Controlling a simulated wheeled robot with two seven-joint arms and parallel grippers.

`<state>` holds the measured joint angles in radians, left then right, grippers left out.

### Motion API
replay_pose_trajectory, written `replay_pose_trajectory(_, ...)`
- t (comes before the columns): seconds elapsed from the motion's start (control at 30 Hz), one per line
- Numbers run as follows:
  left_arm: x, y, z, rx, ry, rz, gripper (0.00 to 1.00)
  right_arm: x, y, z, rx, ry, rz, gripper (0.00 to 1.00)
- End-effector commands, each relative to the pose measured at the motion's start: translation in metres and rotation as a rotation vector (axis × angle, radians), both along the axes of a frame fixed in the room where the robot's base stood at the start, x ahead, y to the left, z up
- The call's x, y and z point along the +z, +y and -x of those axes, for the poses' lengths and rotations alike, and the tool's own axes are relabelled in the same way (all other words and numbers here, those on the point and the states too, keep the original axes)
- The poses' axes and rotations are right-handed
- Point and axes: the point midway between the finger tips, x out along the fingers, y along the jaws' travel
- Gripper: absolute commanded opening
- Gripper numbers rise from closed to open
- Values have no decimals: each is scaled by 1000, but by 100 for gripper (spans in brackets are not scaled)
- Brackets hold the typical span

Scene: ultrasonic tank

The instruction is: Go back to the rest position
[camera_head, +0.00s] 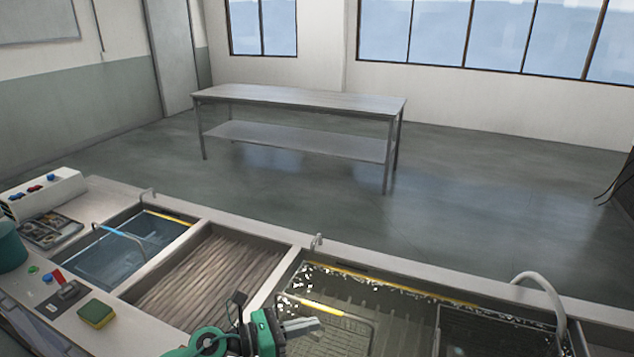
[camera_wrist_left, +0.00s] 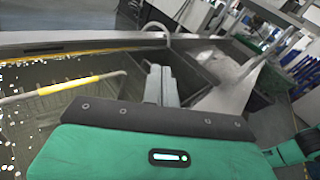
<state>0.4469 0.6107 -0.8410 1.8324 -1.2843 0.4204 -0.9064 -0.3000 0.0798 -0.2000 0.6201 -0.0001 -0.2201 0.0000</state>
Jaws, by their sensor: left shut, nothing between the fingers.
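My left gripper (camera_head: 302,326) shows at the bottom middle of the head view, green and black with grey fingers. It is shut and empty, above the near part of the water-filled tank (camera_head: 345,285). In the left wrist view its fingers (camera_wrist_left: 161,84) are together with nothing between them. A wire basket with a yellow handle (camera_head: 322,307) is in the tank, just beyond the fingertips. The same yellow handle (camera_wrist_left: 50,89) shows in the left wrist view. My right gripper is in neither view.
A ribbed compartment (camera_head: 215,275) and a smaller water basin (camera_head: 125,250) lie to the left. A yellow-green sponge (camera_head: 96,314) and a red-topped switch (camera_head: 60,280) are on the left ledge. A curved pipe (camera_head: 548,290) rises at right. A metal table (camera_head: 300,98) stands beyond open floor.

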Motion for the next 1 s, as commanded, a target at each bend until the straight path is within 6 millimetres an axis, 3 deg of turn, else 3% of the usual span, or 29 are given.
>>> replay_pose_trajectory(0.07,23,-4,3,114,125,212,0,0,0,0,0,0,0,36)
replay_pose_trajectory(0.2,52,17,-3,334,376,573,0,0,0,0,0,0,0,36)
replay_pose_trajectory(0.37,50,65,-5,598,691,957,0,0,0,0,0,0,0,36)
replay_pose_trajectory(0.57,3,133,21,957,1099,1390,0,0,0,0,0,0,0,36)
replay_pose_trajectory(0.67,-32,162,50,1154,1297,1581,0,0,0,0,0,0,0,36)
replay_pose_trajectory(0.8,-78,189,107,1441,1546,1802,0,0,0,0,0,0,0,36)
replay_pose_trajectory(0.97,-110,201,168,1710,1735,1952,0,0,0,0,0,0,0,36)
replay_pose_trajectory(1.0,-115,203,182,-1716,-1716,-1920,0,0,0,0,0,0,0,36)
